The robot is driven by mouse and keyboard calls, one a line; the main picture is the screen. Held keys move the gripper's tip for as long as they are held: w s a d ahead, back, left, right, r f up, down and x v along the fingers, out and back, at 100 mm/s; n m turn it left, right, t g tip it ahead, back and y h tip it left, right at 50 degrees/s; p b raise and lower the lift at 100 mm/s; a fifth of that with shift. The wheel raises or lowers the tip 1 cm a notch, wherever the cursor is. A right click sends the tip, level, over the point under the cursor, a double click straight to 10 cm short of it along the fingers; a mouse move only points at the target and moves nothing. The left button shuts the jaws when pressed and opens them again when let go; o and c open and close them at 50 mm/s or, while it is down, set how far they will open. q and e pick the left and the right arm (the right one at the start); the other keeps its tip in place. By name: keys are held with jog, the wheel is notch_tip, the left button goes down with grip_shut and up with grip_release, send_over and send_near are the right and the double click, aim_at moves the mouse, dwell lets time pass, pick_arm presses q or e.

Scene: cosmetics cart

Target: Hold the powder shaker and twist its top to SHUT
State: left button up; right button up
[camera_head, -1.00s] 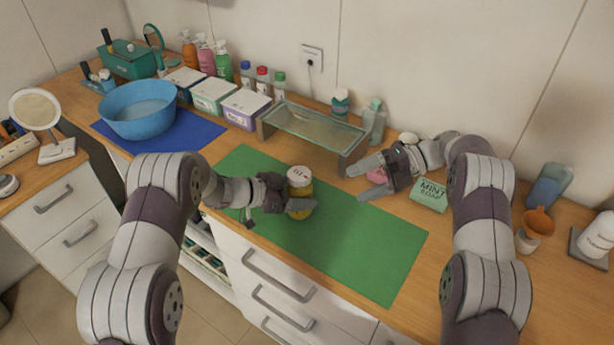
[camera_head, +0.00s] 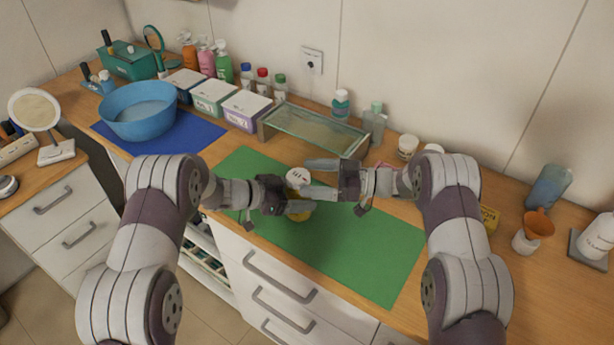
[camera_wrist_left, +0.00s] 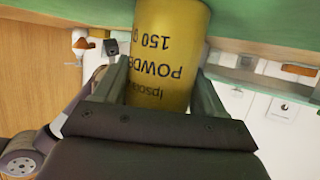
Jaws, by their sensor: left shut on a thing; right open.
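The powder shaker has a yellow body (camera_head: 304,214) and a white top (camera_head: 297,177) with dark marks. It is over the green mat (camera_head: 370,255). My left gripper (camera_head: 298,208) is shut around the body. In the left wrist view, the yellow body (camera_wrist_left: 170,50) sits between both fingers, its "POWDER 150 g" print upside down. My right gripper (camera_head: 310,178) is open at the right of the white top, with one finger toward the back and one toward the front. I cannot tell whether its fingers touch the top.
A blue bowl (camera_head: 140,110) and labelled boxes (camera_head: 212,97) are at the left. An orange funnel (camera_head: 539,224) stands at the right. The front right of the mat is clear.

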aim_at(298, 179)
jog(key=shift+w+a, duration=0.1)
jog(key=shift+a, duration=0.8)
jog(key=c, duration=1.1)
jog(key=m+t, duration=0.1)
jog(key=t, duration=0.1)
jog(key=m+t+h, duration=0.1)
jog(key=m+t, duration=0.1)
jog(key=s+m+t+h, duration=0.1)
jog(key=t, duration=0.1)
jog(key=shift+a, duration=0.15)
jog(key=shift+w, duration=0.1)
jog(key=o, duration=1.1)
